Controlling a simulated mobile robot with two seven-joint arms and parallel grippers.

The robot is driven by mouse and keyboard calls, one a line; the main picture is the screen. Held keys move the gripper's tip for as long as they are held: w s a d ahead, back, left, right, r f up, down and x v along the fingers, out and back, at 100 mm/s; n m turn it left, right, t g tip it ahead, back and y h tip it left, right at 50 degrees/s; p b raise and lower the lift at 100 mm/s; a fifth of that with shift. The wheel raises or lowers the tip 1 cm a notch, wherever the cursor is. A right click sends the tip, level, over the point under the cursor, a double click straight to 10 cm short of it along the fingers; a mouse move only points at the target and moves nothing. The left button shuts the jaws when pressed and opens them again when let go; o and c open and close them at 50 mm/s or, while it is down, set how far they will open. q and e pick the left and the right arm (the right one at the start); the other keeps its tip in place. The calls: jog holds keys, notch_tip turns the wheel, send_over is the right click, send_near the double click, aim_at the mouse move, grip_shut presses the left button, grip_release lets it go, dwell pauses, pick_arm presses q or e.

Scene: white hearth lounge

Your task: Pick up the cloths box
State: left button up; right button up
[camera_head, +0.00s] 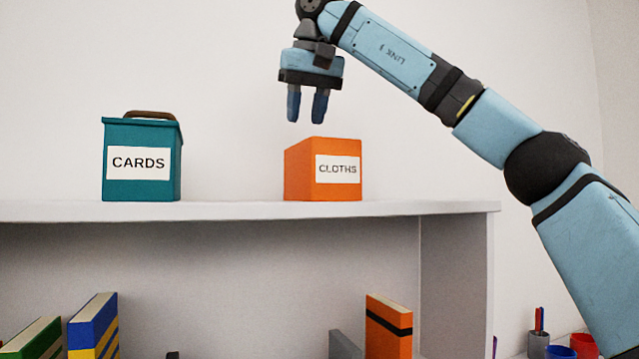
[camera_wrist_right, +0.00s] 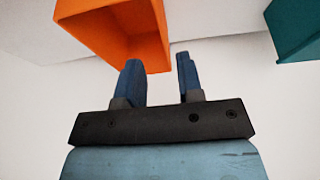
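The cloths box (camera_head: 300,177) is an orange box with a white label reading CLOTHS. It stands upright on the white shelf top (camera_head: 240,211). In the right wrist view the cloths box (camera_wrist_right: 90,32) is at the upper left, with an open top and a hollow inside. My right gripper (camera_head: 307,117) points down just above the box and looks apart from it. Its two blue fingers are parted with nothing between them, as the right wrist view (camera_wrist_right: 158,62) also shows. My left gripper is in neither view.
A teal box labelled CARDS (camera_head: 141,185) with a brown handle stands to the left on the same shelf top, with clear room between the boxes. Books, including an orange one (camera_head: 388,328), stand below. Cups, one red (camera_head: 583,346), are at the lower right.

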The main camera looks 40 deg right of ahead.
aim_at(298, 144)
jog(key=x, duration=0.2)
jog(key=w+x, duration=0.1)
jog(key=x, duration=0.1)
jog(key=shift+w+f+p, duration=0.1)
jog(key=shift+f+p, duration=0.1)
jog(key=shift+p, duration=0.15)
jog(key=x, duration=0.3)
jog(key=shift+w+f+p, duration=0.15)
jog(key=shift+w+p, duration=0.1)
jog(key=shift+p, duration=0.1)
jog(key=shift+w+f, duration=0.2)
jog(key=shift+f, duration=0.05)
jog(key=shift+s+a+r, duration=0.1)
jog(key=shift+s+r, duration=0.05)
jog(key=shift+s, duration=0.1)
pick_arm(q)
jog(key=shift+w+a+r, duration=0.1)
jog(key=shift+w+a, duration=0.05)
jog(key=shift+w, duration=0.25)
pick_arm(e)
jog(key=shift+w, duration=0.1)
jog(key=shift+f, duration=0.2)
jog(key=shift+c, duration=0.7)
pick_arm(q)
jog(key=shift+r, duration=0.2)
pick_arm(e)
grip_shut()
